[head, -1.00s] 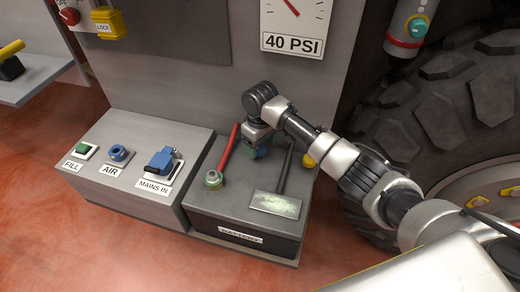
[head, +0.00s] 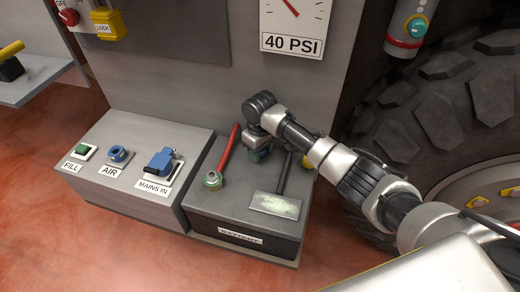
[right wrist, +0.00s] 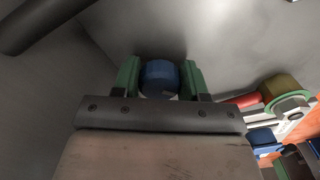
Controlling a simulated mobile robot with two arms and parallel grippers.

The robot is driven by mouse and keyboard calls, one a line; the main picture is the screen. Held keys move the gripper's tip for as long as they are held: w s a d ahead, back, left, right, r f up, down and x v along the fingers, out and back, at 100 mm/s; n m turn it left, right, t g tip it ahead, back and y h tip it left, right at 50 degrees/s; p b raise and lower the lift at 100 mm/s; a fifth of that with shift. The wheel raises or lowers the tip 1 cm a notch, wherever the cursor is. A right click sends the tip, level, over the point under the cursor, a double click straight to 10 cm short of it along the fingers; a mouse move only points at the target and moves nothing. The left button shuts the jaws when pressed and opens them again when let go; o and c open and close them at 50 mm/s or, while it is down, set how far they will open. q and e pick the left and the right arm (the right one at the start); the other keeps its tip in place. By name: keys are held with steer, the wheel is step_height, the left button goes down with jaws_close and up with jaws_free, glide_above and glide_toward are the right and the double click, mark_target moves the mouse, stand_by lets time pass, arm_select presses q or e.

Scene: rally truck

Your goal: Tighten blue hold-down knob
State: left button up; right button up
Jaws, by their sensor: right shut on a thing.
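The blue hold-down knob (right wrist: 160,76) shows in the right wrist view between the two green fingers of my right gripper (right wrist: 160,84). The fingers are shut on its sides. There my own wrist and arm hide most of the gripper and the knob. The knob's base is hidden, so I cannot tell how tightly it is seated. My left gripper is not in view.
The red cable (head: 228,148) and its terminal (head: 213,180) are left of my gripper. A dark cable (head: 284,172) leads to a plate (head: 275,205) at the right. A yellow part (head: 308,161) is partly behind my arm. The mains-in plug (head: 161,161) is farther left.

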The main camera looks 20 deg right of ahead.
steer(key=shift+r+p, duration=0.15)
steer(key=shift+p, duration=0.3)
steer(key=m+p, duration=0.5)
steer(key=p, duration=0.2)
steer(key=shift+a+r, duration=0.15)
steer(key=m+p, duration=0.1)
steer(key=m, duration=0.1)
steer(key=shift+m+p, duration=0.3)
steer(key=shift+f+m+p, duration=0.2)
steer(key=shift+m+p, duration=0.25)
steer(key=shift+m, duration=0.35)
steer(key=shift+w, duration=0.1)
steer(key=o, duration=0.9)
steer(key=shift+f, duration=0.1)
steer(key=shift+o, duration=0.2)
step_height(320, 180, up, 11)
steer(key=p, duration=0.1)
steer(key=shift+p, duration=0.3)
